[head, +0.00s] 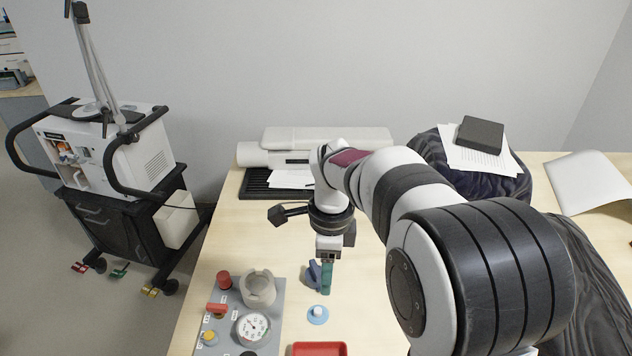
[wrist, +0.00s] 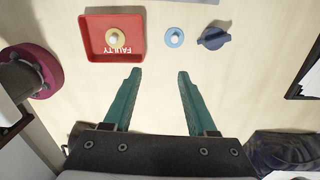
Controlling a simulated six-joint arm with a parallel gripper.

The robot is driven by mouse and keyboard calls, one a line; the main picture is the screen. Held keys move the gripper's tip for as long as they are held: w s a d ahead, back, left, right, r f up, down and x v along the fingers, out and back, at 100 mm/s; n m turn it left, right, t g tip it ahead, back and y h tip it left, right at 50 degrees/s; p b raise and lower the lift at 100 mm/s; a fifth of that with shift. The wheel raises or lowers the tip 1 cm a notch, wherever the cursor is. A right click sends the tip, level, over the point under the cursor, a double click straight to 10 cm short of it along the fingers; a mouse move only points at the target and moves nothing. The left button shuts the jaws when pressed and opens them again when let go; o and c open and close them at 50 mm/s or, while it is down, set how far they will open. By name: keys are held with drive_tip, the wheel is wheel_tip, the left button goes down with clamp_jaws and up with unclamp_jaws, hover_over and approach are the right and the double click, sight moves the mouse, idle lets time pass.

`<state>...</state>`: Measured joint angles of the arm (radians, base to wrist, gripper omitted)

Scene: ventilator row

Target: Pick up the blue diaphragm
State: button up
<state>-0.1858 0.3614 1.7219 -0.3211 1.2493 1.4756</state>
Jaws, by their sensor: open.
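The blue diaphragm (head: 317,316) is a small light-blue disc with a white raised centre, lying flat on the wooden table. In the wrist view, the diaphragm (wrist: 174,38) lies beyond my fingertips, slightly right of the middle of the gap, and is fully visible. My gripper (head: 327,292) points down with teal fingers, on the far side of the disc in the head view. In the wrist view, my gripper (wrist: 159,72) is open, with nothing between its fingers.
A red tray (wrist: 84,41) marked FAULTY holds a tan disc (wrist: 115,37) beside the diaphragm. A dark blue knob-like part (wrist: 213,38) lies on its other side. A grey panel (head: 228,342) with a gauge and knobs stands left in the head view. Bare table lies under my fingers.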

sight(318, 309)
drive_tip(key=w+f+m, duration=0.1)
drive_tip(key=f, duration=0.5)
drive_tip(key=w+a+f, duration=0.1)
drive_tip(key=f, duration=0.5)
drive_tip(key=w+f+m, duration=0.1)
drive_tip(key=f, duration=0.5)
drive_tip(key=shift+w+a+f+m, duration=0.25)
drive_tip(key=shift+f+m, duration=0.05)
drive_tip(key=shift+f, duration=0.1)
clamp_jaws()
